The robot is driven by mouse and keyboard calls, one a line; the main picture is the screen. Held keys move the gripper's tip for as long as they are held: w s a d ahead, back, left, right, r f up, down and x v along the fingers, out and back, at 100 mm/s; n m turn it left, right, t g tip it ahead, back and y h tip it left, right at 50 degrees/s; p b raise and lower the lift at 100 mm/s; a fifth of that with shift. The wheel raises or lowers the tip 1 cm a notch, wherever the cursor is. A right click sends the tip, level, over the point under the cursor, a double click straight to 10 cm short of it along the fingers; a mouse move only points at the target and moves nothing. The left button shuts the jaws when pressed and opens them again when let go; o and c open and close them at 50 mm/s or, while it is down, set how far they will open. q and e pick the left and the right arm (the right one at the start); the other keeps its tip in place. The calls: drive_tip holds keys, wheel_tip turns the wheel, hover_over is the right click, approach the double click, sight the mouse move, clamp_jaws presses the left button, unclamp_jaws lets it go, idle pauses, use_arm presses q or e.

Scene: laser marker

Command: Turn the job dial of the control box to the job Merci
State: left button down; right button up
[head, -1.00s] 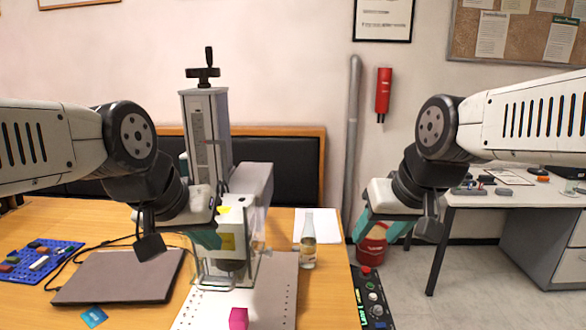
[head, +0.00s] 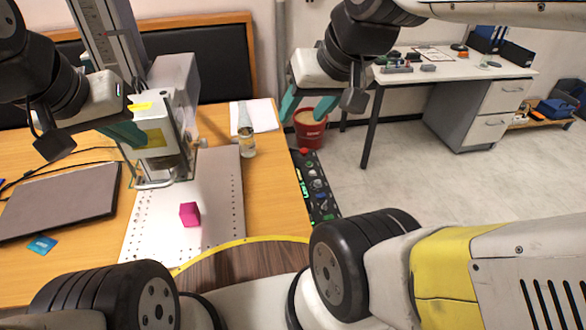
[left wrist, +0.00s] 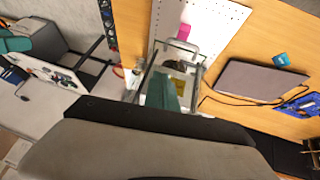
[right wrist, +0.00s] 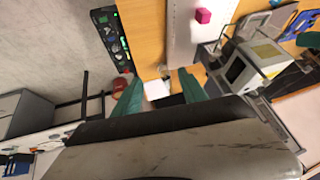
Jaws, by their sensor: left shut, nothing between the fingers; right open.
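The control box (head: 316,186) is a long black panel at the table's right edge, with a red button, several knobs and green lit displays. It also shows at the upper left of the right wrist view (right wrist: 112,42) and partly in the left wrist view (left wrist: 108,22). Its labels are too small to read, so I cannot tell the selected job. My right gripper (head: 306,107) is open and empty, in the air beyond the box's far end, apart from it. My left gripper (head: 128,134) is shut and empty in front of the laser marker (head: 165,135), far left of the box.
A magenta cube (head: 190,214) sits on the perforated white plate (head: 225,200). A bottle (head: 247,135) and white paper (head: 262,114) are left of the box's far end. A laptop (head: 60,200) lies at left. A red bucket (head: 310,132) stands on the floor beyond the box.

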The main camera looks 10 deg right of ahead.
drive_tip(key=shift+w, duration=0.1)
idle(0.5)
drive_tip(key=n+g+h, duration=0.2)
drive_tip(key=n+g, duration=0.3)
drive_tip(key=g, duration=0.1)
hover_over(318, 181)
drive_tip(key=a, duration=0.1)
wheel_tip(318, 181, down, 31)
drive_tip(key=shift+n, duration=0.6)
drive_tip(key=f, duration=1)
drive_tip(key=d+f, duration=0.1)
drive_tip(key=f, duration=0.4)
drive_tip(key=shift+f, duration=0.3)
clamp_jaws()
